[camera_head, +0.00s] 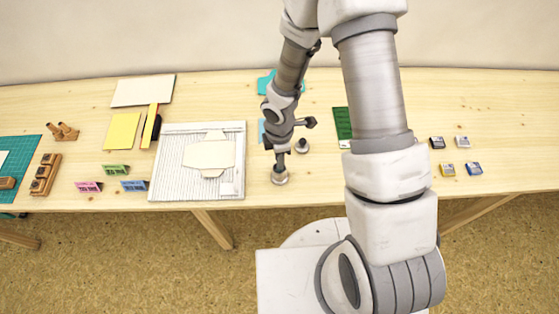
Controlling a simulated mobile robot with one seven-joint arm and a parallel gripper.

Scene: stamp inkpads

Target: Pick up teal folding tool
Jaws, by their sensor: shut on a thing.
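My arm crosses the middle of the view, and its far end comes down over the table to my gripper (280,168), which is small and low over the table right of the white scoring board (234,134). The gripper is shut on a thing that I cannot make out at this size. A teal piece (265,84) shows at the back of the table, partly behind my arm. A small light-blue piece (261,131) shows at the left edge of my wrist, mostly hidden. I cannot tell which of these, if either, is the folding tool.
A cream die-cut sheet (208,155) lies on the board. Yellow sheets (122,131), small coloured stands (117,169) and wooden stamps (46,173) are at left. A small round object (302,146) stands beside my wrist. Inkpads (474,168) and a green piece (342,122) are at right. The far right is clear.

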